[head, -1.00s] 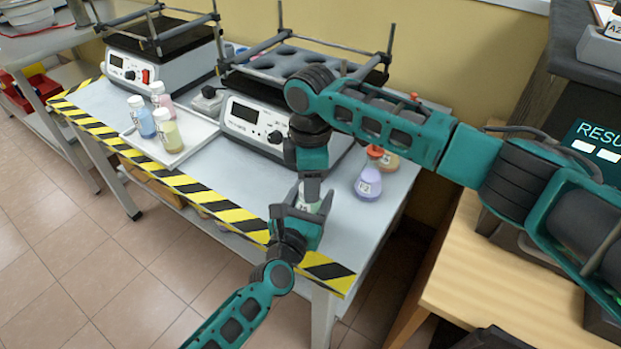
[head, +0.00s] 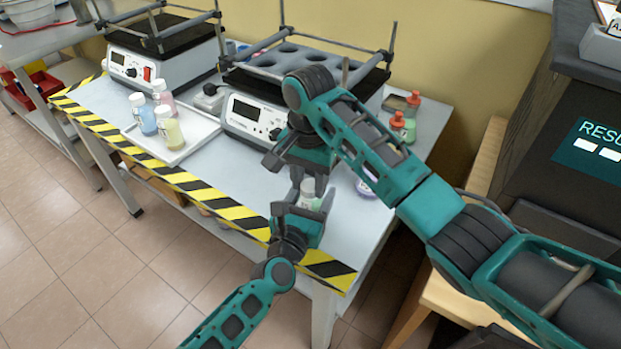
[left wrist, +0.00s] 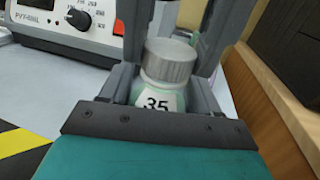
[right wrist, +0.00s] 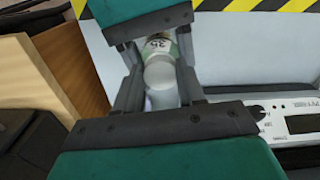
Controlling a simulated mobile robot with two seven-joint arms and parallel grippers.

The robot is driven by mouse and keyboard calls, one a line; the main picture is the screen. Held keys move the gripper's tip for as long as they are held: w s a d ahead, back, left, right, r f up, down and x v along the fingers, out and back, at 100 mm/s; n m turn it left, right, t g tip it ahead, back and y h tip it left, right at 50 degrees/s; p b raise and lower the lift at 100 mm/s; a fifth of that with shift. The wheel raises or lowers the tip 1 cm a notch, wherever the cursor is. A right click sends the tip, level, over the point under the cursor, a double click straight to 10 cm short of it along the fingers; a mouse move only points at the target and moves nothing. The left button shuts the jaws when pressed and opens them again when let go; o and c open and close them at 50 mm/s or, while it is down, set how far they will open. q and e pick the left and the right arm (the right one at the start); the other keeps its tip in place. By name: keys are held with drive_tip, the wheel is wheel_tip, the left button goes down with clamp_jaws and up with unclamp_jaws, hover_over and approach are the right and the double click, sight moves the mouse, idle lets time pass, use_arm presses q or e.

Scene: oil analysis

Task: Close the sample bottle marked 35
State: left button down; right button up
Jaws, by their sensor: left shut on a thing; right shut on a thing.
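The sample bottle marked 35 (left wrist: 157,100) is upright with pale green contents and a grey-white ridged cap (left wrist: 168,62) on its top. My left gripper (head: 309,205) is shut around the bottle's body, and its fingers show on both sides of the label in the left wrist view. My right gripper (head: 310,182) comes from above and is shut on the cap. In the right wrist view the cap (right wrist: 160,73) sits between its fingers, with the bottle (right wrist: 158,46) beyond it. In the head view the grippers hide most of the bottle.
A white tray (head: 200,142) with several capped bottles stands at the left. A shaker (head: 250,115) stands close behind my grippers. Orange-stoppered flasks (head: 401,126) and a purple flask (head: 365,188) are near my right arm. Striped tape (head: 225,208) marks the table's front edge.

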drive_tip(key=m, duration=0.7)
drive_tip(key=shift+a, duration=0.25)
drive_tip(key=m, duration=0.4)
drive_tip(key=shift+m, duration=0.3)
drive_tip(key=m, duration=0.3)
drive_tip(key=shift+w+m, duration=0.15)
drive_tip(key=shift+m, duration=0.25)
drive_tip(key=o, duration=1.1)
drive_tip(key=shift+d, duration=0.1)
drive_tip(key=shift+n, duration=0.3)
